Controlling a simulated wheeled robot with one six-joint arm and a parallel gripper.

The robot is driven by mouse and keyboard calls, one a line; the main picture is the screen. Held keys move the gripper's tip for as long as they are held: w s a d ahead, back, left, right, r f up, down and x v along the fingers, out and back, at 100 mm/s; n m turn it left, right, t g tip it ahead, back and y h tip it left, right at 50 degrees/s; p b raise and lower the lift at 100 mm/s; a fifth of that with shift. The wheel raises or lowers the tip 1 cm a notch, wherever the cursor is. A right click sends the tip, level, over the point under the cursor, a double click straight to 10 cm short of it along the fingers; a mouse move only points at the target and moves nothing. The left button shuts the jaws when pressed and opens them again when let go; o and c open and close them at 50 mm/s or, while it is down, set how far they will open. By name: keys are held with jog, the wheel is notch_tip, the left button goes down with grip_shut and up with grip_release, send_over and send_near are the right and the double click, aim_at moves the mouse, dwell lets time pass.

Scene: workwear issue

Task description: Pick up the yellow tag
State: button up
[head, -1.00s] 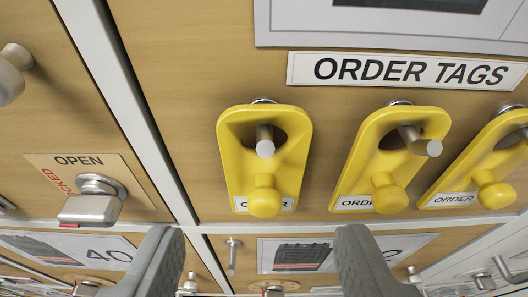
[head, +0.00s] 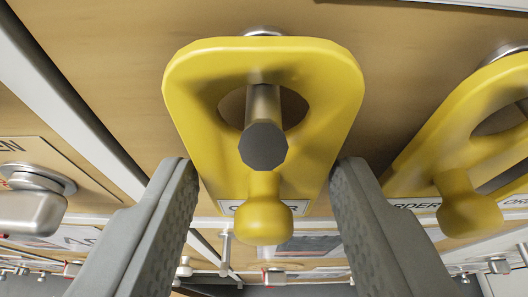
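A yellow tag (head: 210,95) hangs by its hole on a metal peg (head: 263,135) on the wooden panel, in the middle of the head view. A yellow knob (head: 264,212) sticks out from its lower part, above a white label that is partly hidden. My gripper (head: 258,185) is open, with one grey finger to the left and one to the right of the tag's lower part and knob. Nothing is held between the fingers. I cannot tell whether the fingers touch the tag's edges.
A second yellow tag (head: 420,140) hangs on its own peg close to the right finger. A metal latch (head: 32,200) sticks out at the left, beyond a grey frame strip (head: 75,105). Small pegs and labels show below.

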jog(key=c, duration=0.5)
jog(key=shift+r, duration=0.1)
jog(key=shift+r, duration=0.6)
jog(key=shift+o, duration=0.2)
jog(key=shift+s+r, duration=0.1)
jog(key=shift+s, duration=0.3)
jog(key=s, duration=1.7)
jog(key=shift+s, duration=0.15)
